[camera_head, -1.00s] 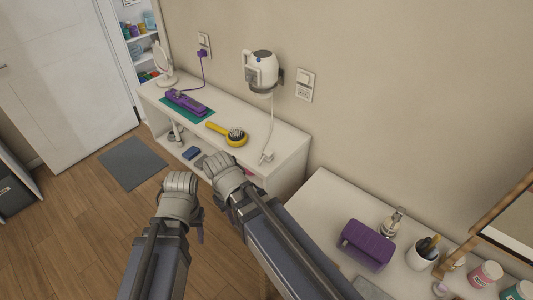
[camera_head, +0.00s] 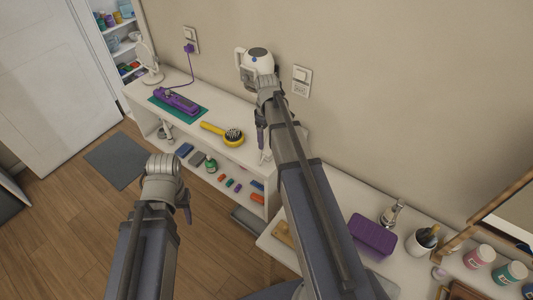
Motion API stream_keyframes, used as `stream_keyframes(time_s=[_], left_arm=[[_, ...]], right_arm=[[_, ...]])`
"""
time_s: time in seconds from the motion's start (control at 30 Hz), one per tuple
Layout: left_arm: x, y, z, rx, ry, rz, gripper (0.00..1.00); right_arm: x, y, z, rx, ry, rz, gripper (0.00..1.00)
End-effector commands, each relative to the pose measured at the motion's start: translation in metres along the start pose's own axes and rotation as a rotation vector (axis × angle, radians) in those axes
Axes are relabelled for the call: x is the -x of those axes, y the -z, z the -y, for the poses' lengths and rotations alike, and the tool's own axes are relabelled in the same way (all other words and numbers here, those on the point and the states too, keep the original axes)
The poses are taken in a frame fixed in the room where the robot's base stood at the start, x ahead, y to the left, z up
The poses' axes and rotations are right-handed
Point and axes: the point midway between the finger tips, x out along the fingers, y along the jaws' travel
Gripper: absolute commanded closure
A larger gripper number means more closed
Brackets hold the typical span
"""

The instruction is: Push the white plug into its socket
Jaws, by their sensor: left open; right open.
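The white plug (camera_head: 265,156) lies on the white shelf top near its right end, and only a little of it shows past my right gripper. My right gripper (camera_head: 261,143) points down just above or at the plug; it is open, and I cannot tell whether it touches the plug. The wall socket plate (camera_head: 302,81) is to the right of the white hair dryer (camera_head: 257,61), above the shelf. The plug's cord is mostly hidden behind my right arm. My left gripper (camera_head: 187,213) is open and empty, low over the floor in front of the shelf.
A yellow hairbrush (camera_head: 222,132) and a purple straightener (camera_head: 176,100) on a green mat lie on the shelf top (camera_head: 200,108). The straightener's purple plug (camera_head: 190,48) is in another socket. A purple case (camera_head: 372,236) sits on the right counter. Small items fill the lower shelf.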

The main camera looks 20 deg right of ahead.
Motion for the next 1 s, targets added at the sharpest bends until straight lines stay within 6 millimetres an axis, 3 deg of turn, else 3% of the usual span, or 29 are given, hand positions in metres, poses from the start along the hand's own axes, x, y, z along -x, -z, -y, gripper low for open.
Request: stream_keyframes(time_s=[0.23,0.5,0.83,1.0], left_arm=[[-0.005,0.000,-0.001,0.000,0.000,0.000,0.50],[-0.028,0.002,-0.003,0.001,0.000,0.000,0.50],[-0.026,0.002,-0.003,0.001,0.000,0.000,0.50],[-0.035,0.002,-0.003,0.001,0.000,0.000,0.50]], right_arm=[[-0.005,0.000,0.001,0.000,0.000,0.000,0.25],[-0.028,0.000,0.001,-0.001,0.000,0.000,0.25],[-0.026,0.000,0.001,-0.001,0.000,0.000,0.25],[-0.035,-0.001,0.001,-0.001,0.000,0.000,0.25]])
